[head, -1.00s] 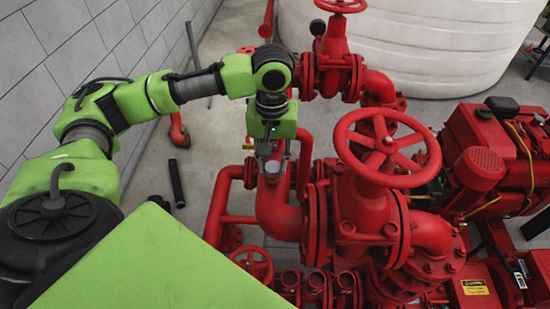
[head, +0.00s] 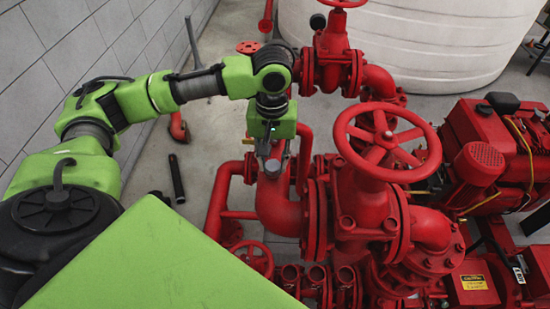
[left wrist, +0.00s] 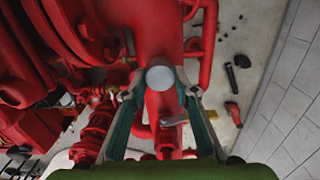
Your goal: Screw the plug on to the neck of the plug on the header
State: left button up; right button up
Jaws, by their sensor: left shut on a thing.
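My left gripper (head: 271,160) points down over the red header pipe (head: 280,207). It is shut on a small grey round plug (left wrist: 160,78), which sits between the fingertips in the left wrist view. The plug's round top faces that camera, and the red header pipe (left wrist: 165,35) lies behind it. The header's neck is hidden under the plug and fingers, so I cannot tell how far the plug sits on it. My right gripper is in neither view.
A large red handwheel (head: 388,142) and valve stand close to the right of the gripper. A red engine (head: 485,150) is farther right. A white tank (head: 400,45) is behind. A black tube (head: 177,178) lies on the grey floor at left, where there is free room.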

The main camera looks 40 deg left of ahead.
pick_arm(q)
jog(key=m, duration=0.4)
jog(key=shift+m, duration=0.3)
jog(key=shift+m, duration=0.4)
jog(key=m, duration=0.3)
jog(key=shift+m, duration=0.3)
jog(key=shift+m, duration=0.5)
jog(key=m, duration=0.3)
jog(key=shift+m, duration=0.3)
